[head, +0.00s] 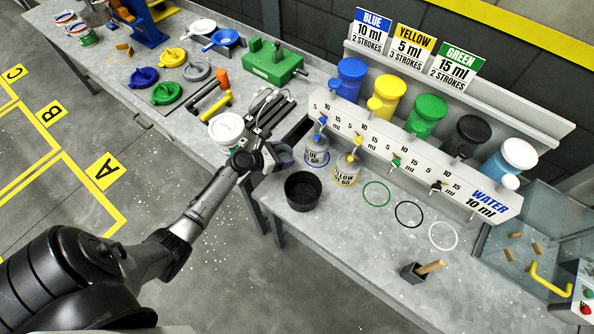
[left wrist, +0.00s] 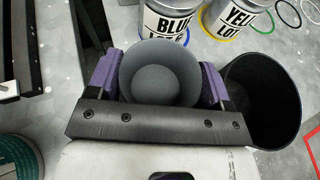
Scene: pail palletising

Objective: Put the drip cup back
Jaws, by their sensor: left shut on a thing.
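The drip cup is a small round grey cup (left wrist: 160,72) between the purple finger pads in the left wrist view, and I look down into it. My left gripper (head: 282,156) is shut on it, beside the blue lot can (head: 317,154) at the left end of the dispenser bench. In the head view the gripper mostly hides the cup. A wider black round pot (head: 302,191) stands on the bench just right of the gripper; it also shows in the left wrist view (left wrist: 268,98). My right gripper is not in view.
The yellow lot can (head: 346,172) stands on its ring under the dispenser row. Green (head: 376,194), black (head: 408,215) and white (head: 443,236) rings lie empty. A white pail (head: 227,131) stands left of the gripper. A dark holder with a wooden handle (head: 414,273) is near the front edge.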

